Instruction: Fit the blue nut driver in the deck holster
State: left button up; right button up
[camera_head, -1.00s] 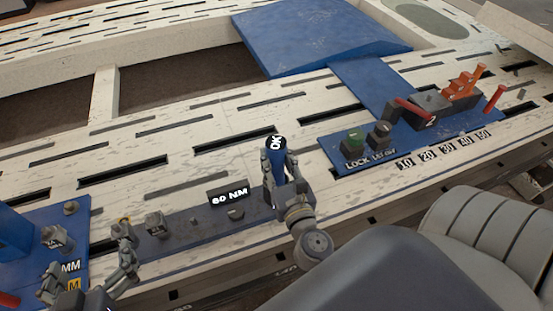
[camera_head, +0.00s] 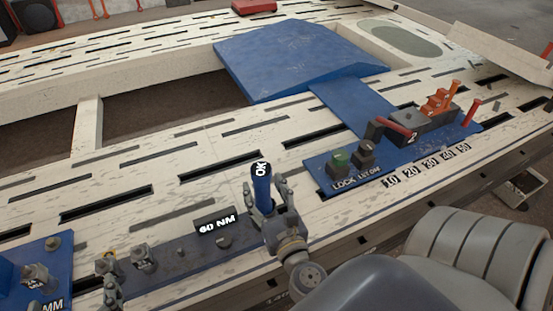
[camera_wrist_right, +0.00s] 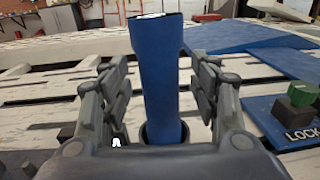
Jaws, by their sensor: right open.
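The blue nut driver (camera_head: 262,188) stands upright at the right end of the dark strip, with "OK" on its black top. In the right wrist view the blue nut driver (camera_wrist_right: 160,75) has its lower end inside a dark ring, the deck holster (camera_wrist_right: 151,132). My right gripper (camera_head: 264,208) is open around the handle. The wrist view shows gaps between both fingers of the right gripper (camera_wrist_right: 160,95) and the handle.
The dark strip (camera_head: 185,272) carries a "60 NM" display (camera_head: 216,225) and several small fittings. A blue panel (camera_head: 320,171) with a green button (camera_head: 340,160) and orange parts lies to the right. A blue sloped plate (camera_head: 300,60) lies behind. Slotted white deck between is clear.

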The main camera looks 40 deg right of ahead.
jog(key=v, duration=1)
jog(key=shift+s+a, duration=0.1)
jog(key=shift+s, duration=0.05)
